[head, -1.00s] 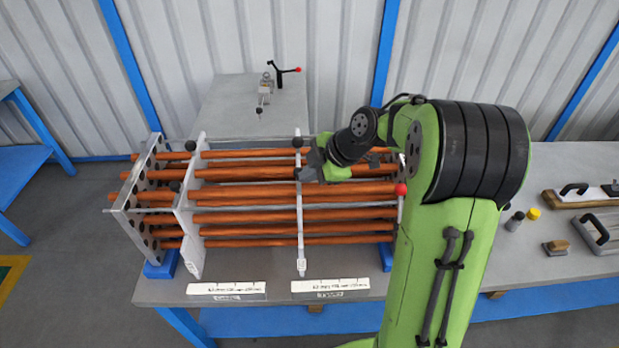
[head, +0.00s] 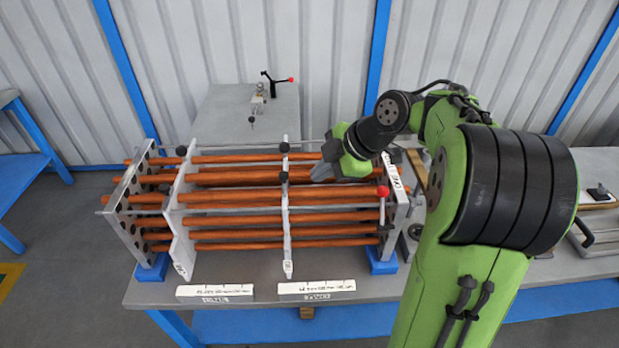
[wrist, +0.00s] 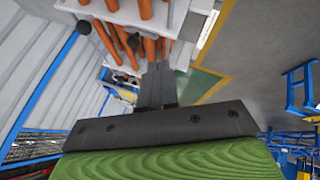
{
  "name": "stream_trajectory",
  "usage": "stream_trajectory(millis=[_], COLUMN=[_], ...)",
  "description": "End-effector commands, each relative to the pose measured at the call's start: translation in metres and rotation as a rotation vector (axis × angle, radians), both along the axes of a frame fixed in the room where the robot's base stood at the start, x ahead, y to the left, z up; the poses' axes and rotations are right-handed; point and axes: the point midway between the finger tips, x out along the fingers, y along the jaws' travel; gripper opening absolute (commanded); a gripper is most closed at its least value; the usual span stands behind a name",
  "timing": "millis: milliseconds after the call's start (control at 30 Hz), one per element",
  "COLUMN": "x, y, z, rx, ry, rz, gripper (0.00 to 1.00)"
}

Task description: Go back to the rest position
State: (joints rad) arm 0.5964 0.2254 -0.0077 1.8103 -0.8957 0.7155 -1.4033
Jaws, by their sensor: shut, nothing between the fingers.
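My gripper (head: 322,172) is above the right half of the tube bundle, with its fingers pointing left and slightly down. In the wrist view my gripper (wrist: 158,88) shows its fingers closed together with nothing between them. The tubes also show at the top of the wrist view (wrist: 147,10). Whether the fingers touch any tube cannot be told.
A clamp with a red-tipped lever (head: 280,84) stands on a grey block (head: 215,120) behind the bundle. Labels (head: 316,287) lie along the bench front. Hand tools (head: 590,230) are at the far right.

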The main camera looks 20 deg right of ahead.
Motion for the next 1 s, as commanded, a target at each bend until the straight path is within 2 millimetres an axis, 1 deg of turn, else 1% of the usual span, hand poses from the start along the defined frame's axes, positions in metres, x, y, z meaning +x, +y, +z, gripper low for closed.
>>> stream_trajectory(millis=[33,133,567,667,767,800,867,900,967,1000], x=[-0.002,-0.006,-0.006,-0.01,-0.031,-0.046,-0.075,-0.096,-0.129,-0.15], y=[-0.003,-0.006,-0.006,0.0,0.025,0.038,0.055,0.063,0.07,0.072], z=[0.006,0.011,0.01,0.013,0.023,0.028,0.031,0.032,0.029,0.026], rx=[-0.001,-0.001,0.0,0.001,0.011,0.023,0.048,0.072,0.117,0.154], ry=[-0.001,0.0,0.001,0.014,0.086,0.126,0.184,0.217,0.253,0.27], rz=[-0.003,0.0,0.0,-0.025,-0.174,-0.275,-0.456,-0.581,-0.771,-0.894], gripper=[0.0,0.0,0.0,0.0,0.0,0.0,0.0,0.0,0.0,0.0])
